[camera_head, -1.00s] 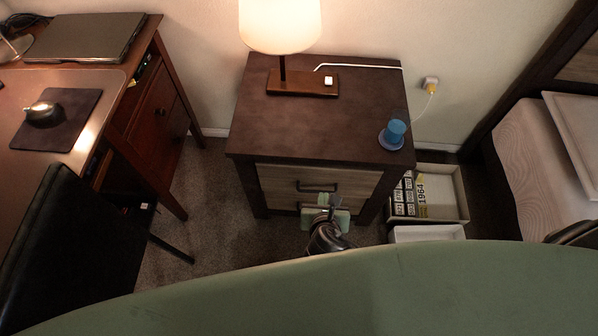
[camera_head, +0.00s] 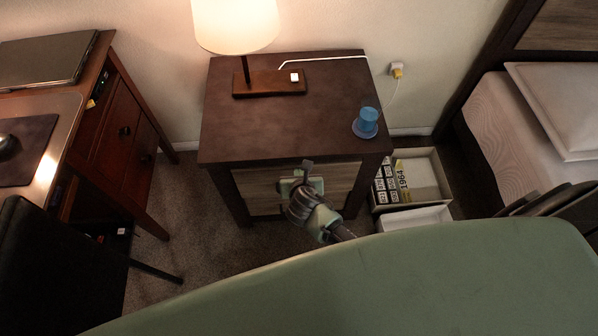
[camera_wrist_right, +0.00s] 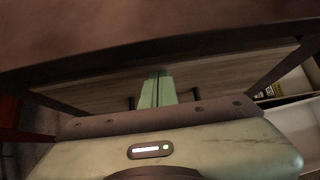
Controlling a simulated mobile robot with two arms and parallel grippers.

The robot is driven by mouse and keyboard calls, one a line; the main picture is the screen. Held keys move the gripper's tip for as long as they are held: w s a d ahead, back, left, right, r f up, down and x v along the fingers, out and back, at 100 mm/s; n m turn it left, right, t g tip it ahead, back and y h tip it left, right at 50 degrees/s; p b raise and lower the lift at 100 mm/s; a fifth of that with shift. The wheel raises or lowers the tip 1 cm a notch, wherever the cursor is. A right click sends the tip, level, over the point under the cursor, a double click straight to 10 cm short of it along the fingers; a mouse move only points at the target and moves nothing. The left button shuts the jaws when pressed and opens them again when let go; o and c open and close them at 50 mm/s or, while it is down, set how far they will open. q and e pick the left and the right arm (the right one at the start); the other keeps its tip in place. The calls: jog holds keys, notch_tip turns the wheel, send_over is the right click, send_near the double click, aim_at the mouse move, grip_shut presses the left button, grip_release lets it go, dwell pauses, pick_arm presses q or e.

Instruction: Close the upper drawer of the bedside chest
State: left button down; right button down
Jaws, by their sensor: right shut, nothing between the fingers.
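The bedside chest (camera_head: 290,118) has a dark brown top and frame with pale wood drawer fronts. Its upper drawer (camera_head: 338,181) lies under the overhanging top and looks about flush with the frame; a small gap cannot be ruled out. My right gripper (camera_head: 306,172) is shut and empty at the middle of this drawer front, covering its handle in the head view. In the right wrist view the green fingers (camera_wrist_right: 158,78) point at the drawer front (camera_wrist_right: 220,75), between two dark handle posts (camera_wrist_right: 131,103). Contact is unclear. My left gripper is not in view.
A lit lamp (camera_head: 243,82) and a blue cup (camera_head: 367,121) stand on the chest. Open boxes (camera_head: 425,180) lie on the floor to its right, beside the bed (camera_head: 510,130). A desk (camera_head: 118,130) and black chair (camera_head: 50,260) are at left.

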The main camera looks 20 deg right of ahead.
jog(key=shift+w, duration=0.25)
